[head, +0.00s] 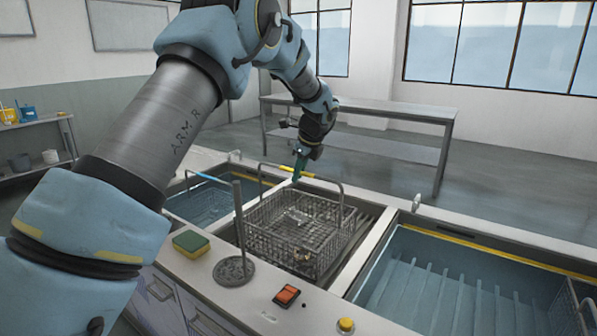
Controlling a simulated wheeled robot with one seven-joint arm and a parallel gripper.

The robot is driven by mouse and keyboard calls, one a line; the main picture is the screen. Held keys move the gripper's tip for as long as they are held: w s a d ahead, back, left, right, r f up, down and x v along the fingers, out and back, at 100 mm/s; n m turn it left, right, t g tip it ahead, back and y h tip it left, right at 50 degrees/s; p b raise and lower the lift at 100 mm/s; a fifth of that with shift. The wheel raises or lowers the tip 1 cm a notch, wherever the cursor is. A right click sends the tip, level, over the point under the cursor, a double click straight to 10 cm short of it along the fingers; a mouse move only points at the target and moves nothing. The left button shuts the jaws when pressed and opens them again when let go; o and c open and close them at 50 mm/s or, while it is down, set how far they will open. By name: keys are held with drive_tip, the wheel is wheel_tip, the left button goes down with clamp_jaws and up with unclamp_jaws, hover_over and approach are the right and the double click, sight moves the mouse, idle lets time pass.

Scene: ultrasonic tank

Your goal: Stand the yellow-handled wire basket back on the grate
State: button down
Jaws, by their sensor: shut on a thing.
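The wire basket (290,235) is a grey mesh box with a tall wire handle and a yellow grip (281,168) across its top. It is in the middle of the counter, over the ribbed grate (364,238) between two tanks. It looks about level, and small parts lie inside it. I cannot tell whether its bottom touches the grate. My gripper (298,172) points down at the yellow grip and is shut on it. The fingertips are small and partly merge with the handle in this view. Much of the grate is hidden under the basket.
A left tank (190,208) has a blue-handled bar over it. A right tank (455,285) holds liquid. On the front rim are a sponge (190,243), a round-based upright rod (234,270), a red switch (287,295) and a yellow knob (346,325).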

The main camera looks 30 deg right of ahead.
drive_tip(key=c, duration=0.8)
unclamp_jaws()
drive_tip(key=shift+c, duration=0.2)
drive_tip(key=a+b+v, duration=0.1)
drive_tip(key=b+v, duration=0.2)
drive_tip(key=v, duration=0.9)
drive_tip(key=a+f+n+g, duration=0.15)
drive_tip(key=a+n, duration=0.25)
drive_tip(key=a, duration=0.4)
drive_tip(key=a+f+n, duration=0.3)
drive_tip(key=a+n, duration=0.2)
drive_tip(key=a, duration=0.4)
drive_tip(key=a+f+n+g, duration=0.15)
drive_tip(key=a+n, duration=0.25)
drive_tip(key=a, duration=0.4)
drive_tip(key=s+a+f+n, duration=0.4)
drive_tip(key=s+a+n, duration=0.3)
drive_tip(key=a+n, duration=0.1)
drive_tip(key=s+a+f+n, duration=0.4)
drive_tip(key=s+a+n, duration=0.3)
drive_tip(key=a, duration=0.4)
drive_tip(key=shift+s+a+f+n+h, duration=0.15)
drive_tip(key=shift+s+a+n+h, duration=0.05)
drive_tip(key=shift+s+n+h, duration=0.2)
